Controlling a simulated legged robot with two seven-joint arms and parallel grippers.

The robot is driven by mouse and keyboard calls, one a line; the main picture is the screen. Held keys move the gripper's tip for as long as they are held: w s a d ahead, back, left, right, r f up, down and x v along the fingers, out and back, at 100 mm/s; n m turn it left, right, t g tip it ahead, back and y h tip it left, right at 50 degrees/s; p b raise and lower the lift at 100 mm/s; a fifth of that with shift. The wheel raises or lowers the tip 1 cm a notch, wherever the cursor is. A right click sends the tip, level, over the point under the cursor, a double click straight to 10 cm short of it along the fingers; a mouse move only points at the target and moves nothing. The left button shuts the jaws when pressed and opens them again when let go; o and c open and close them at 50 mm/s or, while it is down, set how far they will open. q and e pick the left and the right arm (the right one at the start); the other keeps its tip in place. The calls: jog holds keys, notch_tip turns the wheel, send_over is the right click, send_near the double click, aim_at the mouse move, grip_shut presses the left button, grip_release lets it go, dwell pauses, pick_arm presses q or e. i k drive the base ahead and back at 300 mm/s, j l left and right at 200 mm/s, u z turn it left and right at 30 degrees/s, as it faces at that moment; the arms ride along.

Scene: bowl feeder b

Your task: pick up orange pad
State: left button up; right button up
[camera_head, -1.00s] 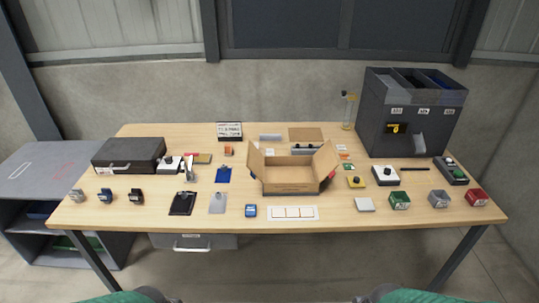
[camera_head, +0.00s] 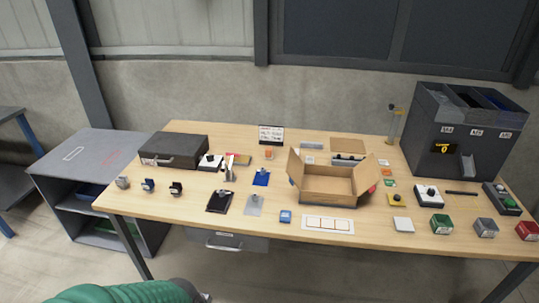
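A small flat orange pad (camera_head: 387,172) lies on the wooden table (camera_head: 270,226), just right of the open cardboard box (camera_head: 326,197). It is in a short column of small coloured pads, with a green one (camera_head: 390,183) in front of it. Another small orange item (camera_head: 269,153) stands behind and left of the box; its exact shape is too small to tell. My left arm shows green at the bottom edge, with a dark end part (camera_head: 190,291) mostly cut off, far from the pad; its fingers cannot be made out. My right gripper is out of view.
A tall dark bin unit (camera_head: 425,150) stands at the back right. A black case (camera_head: 173,150) is at the back left. A grey shelf unit (camera_head: 85,160) stands left of the table.

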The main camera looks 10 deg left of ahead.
aim_at(268, 156)
jog(key=i+j+z, duration=0.15)
jog(key=z, duration=0.2)
jog(key=i+j+z, duration=0.15)
jog(key=z, duration=0.25)
jog(key=j+z, duration=0.35)
jog(key=i+j, duration=0.25)
jog(key=j, duration=0.15)
jog(key=i+j+z, duration=0.1)
jog(key=i+j, duration=0.15)
jog(key=i+j+z, duration=0.1)
jog(key=j, duration=0.4)
jog(key=i+j, duration=0.35)
jog(key=j+z, duration=0.05)
jog(key=j, duration=0.05)
